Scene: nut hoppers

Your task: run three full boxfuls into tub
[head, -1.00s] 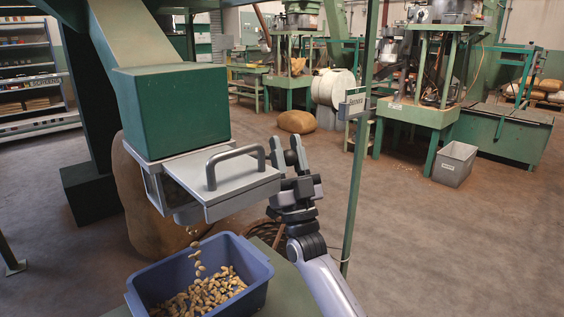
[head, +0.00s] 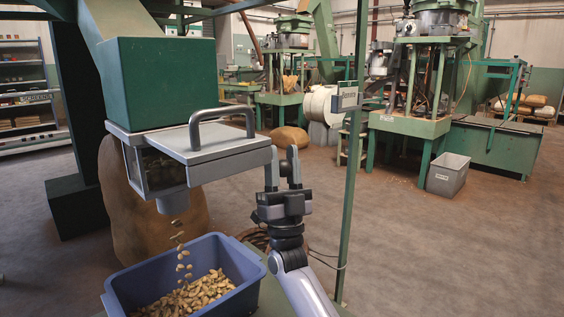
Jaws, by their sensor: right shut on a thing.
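A green hopper (head: 160,80) has a glass-sided measuring box (head: 150,165) below it, with nuts visible inside. A grey slide plate (head: 215,157) with an arched handle (head: 222,122) sticks out to the right of it. Nuts fall in a thin stream (head: 180,255) from the spout (head: 173,203) into the blue tub (head: 247,257), where a layer of nuts (head: 190,297) covers the floor. My left gripper is not in view.
A green post (head: 352,190) with a small sign stands just right of my right arm. A brown sack (head: 150,215) stands behind the tub. A grey bin (head: 447,176) and green machines are farther back. The floor at the right is clear.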

